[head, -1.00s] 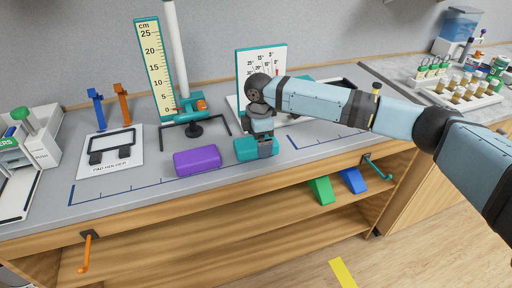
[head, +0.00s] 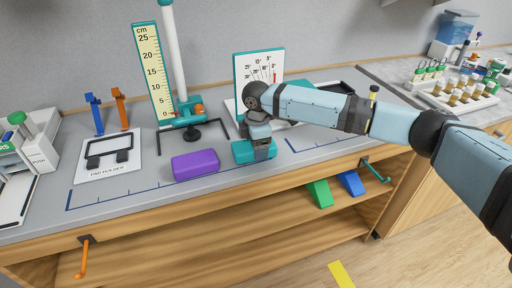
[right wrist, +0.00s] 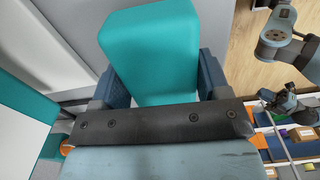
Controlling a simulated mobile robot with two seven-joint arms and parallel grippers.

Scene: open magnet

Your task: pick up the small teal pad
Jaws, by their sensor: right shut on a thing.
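The small teal pad (head: 242,152) is on the grey bench top near its front edge, to the right of the purple pad (head: 196,165). My right gripper (head: 262,152) comes down on it from above, with its fingers shut on the pad. In the right wrist view the teal pad (right wrist: 152,45) sits between the two fingers. I cannot tell whether the pad is clear of the bench. My left gripper is not in view.
A pad holder (head: 108,157) lies at the left of the bench. A stand with a cm scale (head: 152,75) and a dial board (head: 262,72) rise behind the pads. An orange hook (head: 82,260) and a teal hook (head: 374,169) stick out from the bench front.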

